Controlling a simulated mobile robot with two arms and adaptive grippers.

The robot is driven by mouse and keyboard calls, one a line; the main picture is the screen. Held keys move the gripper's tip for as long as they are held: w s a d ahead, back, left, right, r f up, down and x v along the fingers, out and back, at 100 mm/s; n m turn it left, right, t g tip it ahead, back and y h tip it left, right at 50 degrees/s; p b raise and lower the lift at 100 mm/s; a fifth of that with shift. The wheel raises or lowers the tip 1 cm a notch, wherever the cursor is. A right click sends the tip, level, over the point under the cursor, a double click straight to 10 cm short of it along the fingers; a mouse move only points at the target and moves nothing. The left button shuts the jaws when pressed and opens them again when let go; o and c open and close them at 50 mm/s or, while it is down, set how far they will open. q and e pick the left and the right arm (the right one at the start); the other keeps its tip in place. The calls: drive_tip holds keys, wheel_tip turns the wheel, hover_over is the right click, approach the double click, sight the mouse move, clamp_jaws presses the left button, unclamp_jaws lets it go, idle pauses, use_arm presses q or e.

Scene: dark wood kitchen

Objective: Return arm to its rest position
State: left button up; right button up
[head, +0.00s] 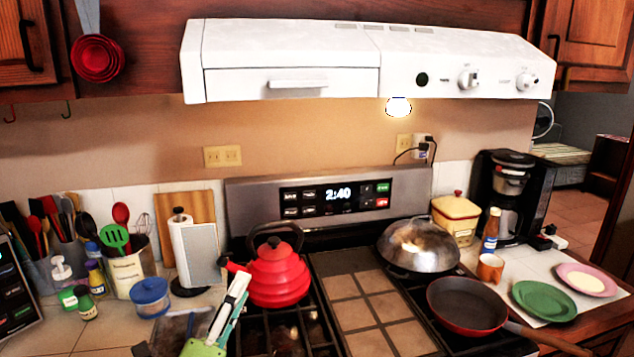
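My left gripper (229,308) shows at the bottom, left of centre, as a slim white and teal part with a green piece at its lower end. It points up, in front of the left side of the stove. Its upper end overlaps the red kettle (278,275) in the picture; I cannot tell whether they touch. I see nothing clearly held in it, and its finger opening cannot be made out. My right gripper is out of the picture.
A red-rimmed pan (466,305) and a domed metal lid (418,246) sit on the stove's right side. A utensil crock (130,272), a blue-lidded container (150,298) and jars crowd the left counter. Green (543,300) and pink (586,280) plates lie at right. A white hood (300,60) hangs above.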

use_arm(q)
drive_tip(key=s+a+f+n+g+y, duration=0.25)
drive_tip(key=s+f+n, duration=0.2)
drive_tip(key=f, duration=0.25)
drive_tip(key=s+a+f+n+g+y, duration=0.2)
drive_tip(key=s+a+f+n+g, duration=0.1)
drive_tip(key=f+n, duration=0.35)
drive_tip(key=s+a+f+n+g+y, duration=0.25)
drive_tip(key=f+n, duration=0.25)
drive_tip(key=f, duration=0.3)
drive_tip(key=s+d+f+n+g+h, duration=0.1)
drive_tip(key=s+f+n+g, duration=0.3)
drive_tip(key=s, duration=0.6)
drive_tip(key=s+d+f+n+g+h, duration=0.1)
drive_tip(key=s+f+n+g, duration=0.1)
drive_tip(key=s+f+g, duration=0.6)
drive_tip(key=s+f+t, duration=0.2)
drive_tip(key=s+f, duration=0.1)
drive_tip(key=f, duration=2)
drive_tip(key=s+a+f+g, duration=0.1)
drive_tip(key=s+a+f, duration=0.2)
drive_tip(key=s+f, duration=1.4)
drive_tip(key=shift+s+f+g, duration=0.3)
drive_tip(key=shift+s+f, duration=0.1)
drive_tip(key=shift+s, duration=0.05)
drive_tip(key=shift+a, duration=0.1)
